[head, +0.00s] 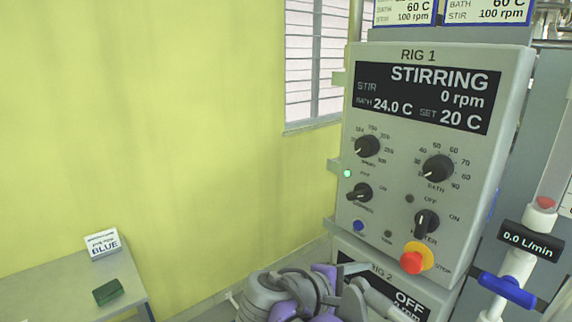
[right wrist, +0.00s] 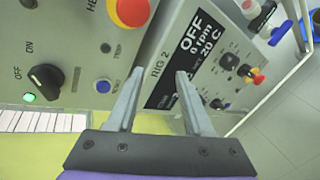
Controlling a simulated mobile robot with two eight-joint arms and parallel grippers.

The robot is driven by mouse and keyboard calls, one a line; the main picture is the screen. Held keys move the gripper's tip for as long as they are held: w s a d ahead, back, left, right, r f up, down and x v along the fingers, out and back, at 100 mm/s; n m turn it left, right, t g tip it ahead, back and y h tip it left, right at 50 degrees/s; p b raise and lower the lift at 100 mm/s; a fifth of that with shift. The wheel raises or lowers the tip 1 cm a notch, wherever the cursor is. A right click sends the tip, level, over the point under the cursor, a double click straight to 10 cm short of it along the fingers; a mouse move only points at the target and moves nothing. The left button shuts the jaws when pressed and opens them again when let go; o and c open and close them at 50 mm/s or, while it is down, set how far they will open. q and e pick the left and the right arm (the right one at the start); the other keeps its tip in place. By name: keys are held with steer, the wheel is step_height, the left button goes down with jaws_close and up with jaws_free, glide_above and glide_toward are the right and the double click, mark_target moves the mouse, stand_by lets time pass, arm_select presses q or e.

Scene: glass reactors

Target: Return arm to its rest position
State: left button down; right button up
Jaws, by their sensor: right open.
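My right gripper (head: 350,273) is low in the head view, in front of the lower part of the panels. In the right wrist view its two fingers (right wrist: 160,88) stand apart with nothing between them, near the RIG 2 panel (right wrist: 200,50); I cannot tell whether they touch it. The RIG 1 panel (head: 400,185) stands above the gripper, and its display reads STIRRING, 0 rpm, bath 24.0 C, set 20 C. A green lamp is lit on its left side. My left gripper is not in view.
The RIG 2 panel (head: 410,298) is below RIG 1, partly hidden by my arm; its display reads OFF. A red stop button (head: 412,262) sticks out. A flow tube with a blue valve (head: 507,289) is at right. A table (head: 70,290) stands at lower left.

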steer(key=s+d+f+m+g+y, duration=0.1)
steer(key=s+f+m+y, duration=0.4)
steer(key=f, duration=0.8)
steer(key=s+d+f+m+y, duration=0.2)
steer(key=s+f+m+y, duration=0.4)
steer(key=s+f, duration=0.4)
step_height(320, 180, down, 3)
steer(key=shift+m+g, duration=0.3)
steer(key=shift+g, duration=0.1)
steer(key=shift+s, duration=0.1)
